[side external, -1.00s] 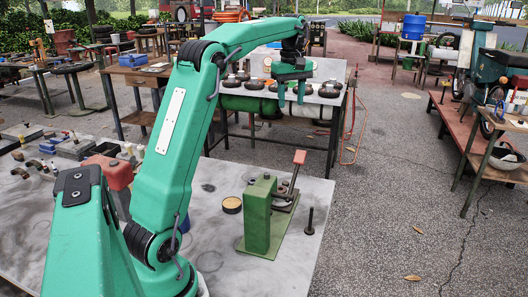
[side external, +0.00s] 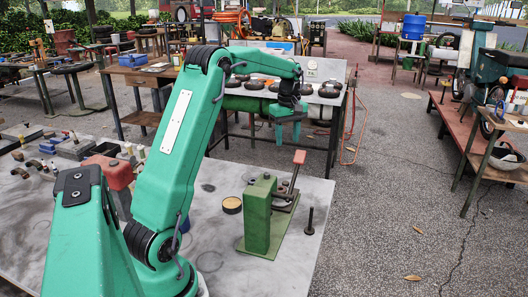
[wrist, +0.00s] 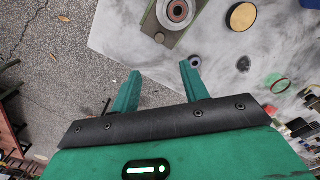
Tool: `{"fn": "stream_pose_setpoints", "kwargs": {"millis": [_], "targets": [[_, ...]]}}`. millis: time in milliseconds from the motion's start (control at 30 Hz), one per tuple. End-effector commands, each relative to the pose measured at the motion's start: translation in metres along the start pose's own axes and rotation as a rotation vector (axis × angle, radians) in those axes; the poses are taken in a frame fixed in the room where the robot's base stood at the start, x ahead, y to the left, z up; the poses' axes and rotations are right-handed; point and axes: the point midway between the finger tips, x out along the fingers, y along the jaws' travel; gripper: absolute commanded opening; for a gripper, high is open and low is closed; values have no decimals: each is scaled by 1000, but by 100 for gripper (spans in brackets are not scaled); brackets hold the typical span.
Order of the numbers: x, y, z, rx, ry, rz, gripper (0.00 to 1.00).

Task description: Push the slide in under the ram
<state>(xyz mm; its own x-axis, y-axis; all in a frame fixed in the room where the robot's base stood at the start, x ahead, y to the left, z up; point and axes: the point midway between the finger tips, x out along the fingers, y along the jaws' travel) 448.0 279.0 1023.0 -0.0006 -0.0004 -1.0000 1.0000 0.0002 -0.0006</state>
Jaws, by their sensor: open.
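The green press (side external: 258,215) stands on a flat green base plate on the grey table in the side view. A bar with a red end (side external: 298,158) rises at its right side. A round grey part lies low beside the post, partly hidden, so I cannot tell the slide from the ram there. In the wrist view the press (wrist: 168,38) is at the top edge, cut off, with a grey ring around a brown centre (wrist: 178,11). My gripper (side external: 288,132) is open and empty, high above and behind the press; its two fingers also show in the wrist view (wrist: 160,73).
A gold-topped round tin (side external: 232,205) sits left of the press, and a dark upright bolt (side external: 309,222) stands right of it near the table edge. A red container (side external: 112,172) and small parts lie at the left. The table in front is mostly clear.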

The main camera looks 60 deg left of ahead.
Motion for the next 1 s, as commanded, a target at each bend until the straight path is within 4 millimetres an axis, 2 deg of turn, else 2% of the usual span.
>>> {"fn": "stream_pose_setpoints", "kwargs": {"millis": [33,100,233,333,667,1000], "targets": [[22,-1,1,0,-5,-8,45],[45,-1,0,0,-3,-6,45],[74,0,0,0,-1,-2,45],[83,0,0,0,0,0,45],[89,0,0,0,0,0,45],[123,0,0,0,-1,-2,45]]}}
